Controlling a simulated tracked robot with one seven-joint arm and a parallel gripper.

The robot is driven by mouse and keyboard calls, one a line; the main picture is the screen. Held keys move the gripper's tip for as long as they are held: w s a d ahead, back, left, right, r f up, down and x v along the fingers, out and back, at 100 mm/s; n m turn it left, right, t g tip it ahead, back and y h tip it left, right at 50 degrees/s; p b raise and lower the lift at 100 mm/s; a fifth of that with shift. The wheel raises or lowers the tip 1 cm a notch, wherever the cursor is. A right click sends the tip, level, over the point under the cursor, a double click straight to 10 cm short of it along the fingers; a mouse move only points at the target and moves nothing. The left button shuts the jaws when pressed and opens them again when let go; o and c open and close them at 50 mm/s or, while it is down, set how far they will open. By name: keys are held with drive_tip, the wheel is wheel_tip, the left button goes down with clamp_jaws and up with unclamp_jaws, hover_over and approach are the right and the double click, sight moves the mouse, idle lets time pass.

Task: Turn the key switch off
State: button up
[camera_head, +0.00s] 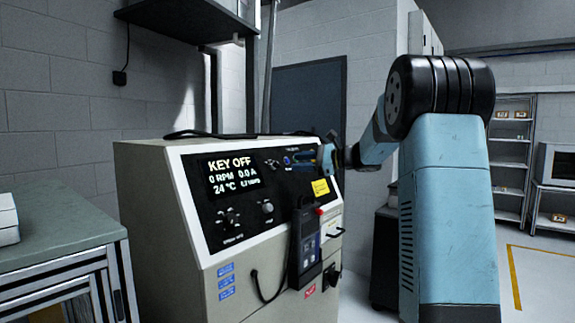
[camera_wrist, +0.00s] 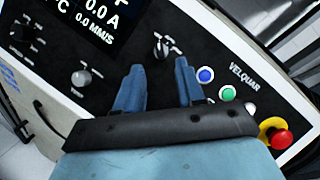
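The key switch (camera_wrist: 162,46) is a small dark knob with pale marks around it on the black panel in the wrist view. In the head view it appears as a small knob (camera_head: 271,163) right of the display. The display (camera_head: 232,174) reads "KEY OFF", 0 RPM and 0.0 A. My gripper (camera_wrist: 158,68) has two blue fingers, spread apart with nothing between them. In the wrist view the key switch appears just beyond the fingertips, between their lines. In the head view my gripper (camera_head: 325,157) is at the panel's right end, covering part of it.
Blue (camera_wrist: 205,74), green (camera_wrist: 227,93) and white buttons and a red emergency stop (camera_wrist: 281,139) lie right of the fingers. A grey knob (camera_wrist: 81,79) is at left. A dark handheld unit (camera_head: 304,250) hangs on the cabinet front. A workbench (camera_head: 60,232) stands at left.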

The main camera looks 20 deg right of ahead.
drive_tip(key=v, duration=0.6)
idle(0.4)
drive_tip(key=s+a+f+n+g+h, duration=0.2)
drive_tip(key=s+a+f+n+h, duration=0.1)
drive_tip(key=s+a, duration=0.5)
drive_tip(key=s+a+f+n+g+h, duration=0.2)
drive_tip(key=s+a+n+g, duration=0.15)
drive_tip(key=s+a, duration=0.45)
drive_tip(key=s+d+f+n+h, duration=0.1)
drive_tip(key=s+f+n+h, duration=0.1)
drive_tip(key=s, duration=0.6)
drive_tip(key=s+d+f+n+t+h, duration=0.1)
drive_tip(key=s+d+f+n+h, duration=0.1)
drive_tip(key=s, duration=0.6)
drive_tip(key=s+d+f+n+h, duration=0.2)
drive_tip(key=s+f+n+h, duration=0.2)
drive_tip(key=s+f+n, duration=0.2)
drive_tip(key=shift+s, duration=1.2)
drive_tip(key=shift+n, duration=0.25)
